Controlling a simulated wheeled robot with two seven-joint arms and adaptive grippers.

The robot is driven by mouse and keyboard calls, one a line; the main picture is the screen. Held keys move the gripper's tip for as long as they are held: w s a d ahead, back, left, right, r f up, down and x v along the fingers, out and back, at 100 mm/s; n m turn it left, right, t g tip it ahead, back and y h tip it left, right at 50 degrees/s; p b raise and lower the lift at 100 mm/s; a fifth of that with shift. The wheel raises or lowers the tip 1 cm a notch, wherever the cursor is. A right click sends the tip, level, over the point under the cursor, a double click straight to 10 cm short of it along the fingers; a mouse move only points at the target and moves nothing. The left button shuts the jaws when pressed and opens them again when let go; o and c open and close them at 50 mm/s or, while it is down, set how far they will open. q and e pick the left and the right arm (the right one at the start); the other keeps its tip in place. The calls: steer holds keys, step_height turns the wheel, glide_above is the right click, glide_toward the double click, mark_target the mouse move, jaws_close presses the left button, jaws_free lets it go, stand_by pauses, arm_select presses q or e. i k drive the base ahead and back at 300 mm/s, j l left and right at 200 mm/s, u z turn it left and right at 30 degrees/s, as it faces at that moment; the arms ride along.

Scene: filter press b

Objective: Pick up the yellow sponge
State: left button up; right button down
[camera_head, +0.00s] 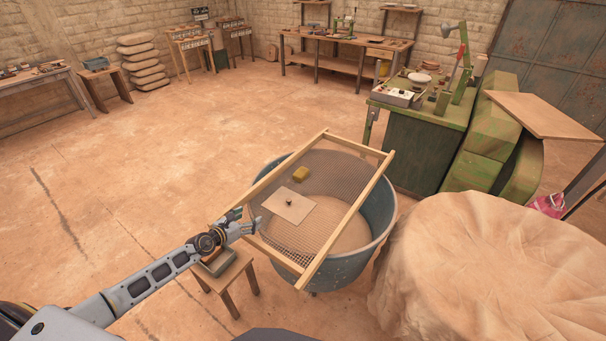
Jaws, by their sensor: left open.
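The yellow sponge (301,174) lies on the mesh of a wood-framed sieve (322,228), near its far end. The sieve rests across the top of a round grey-blue tub (380,222). My left gripper (247,222) is open at the sieve's left edge, to the left of and nearer than the sponge, with a clear distance between them. Nothing shows between its fingers. My right gripper is not in view.
A pale board with a small knob (289,205) lies on the mesh between my left gripper and the sponge. A small wooden stool (228,280) stands below my left gripper. A cloth-covered mound (490,270) and a green machine bench (420,150) stand to the right. Open floor lies left.

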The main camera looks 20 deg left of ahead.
mark_target(301, 174)
steer(key=i+l, duration=0.15)
steer(key=i, duration=0.3)
steer(key=i+l, duration=0.2)
steer(key=i, duration=0.2)
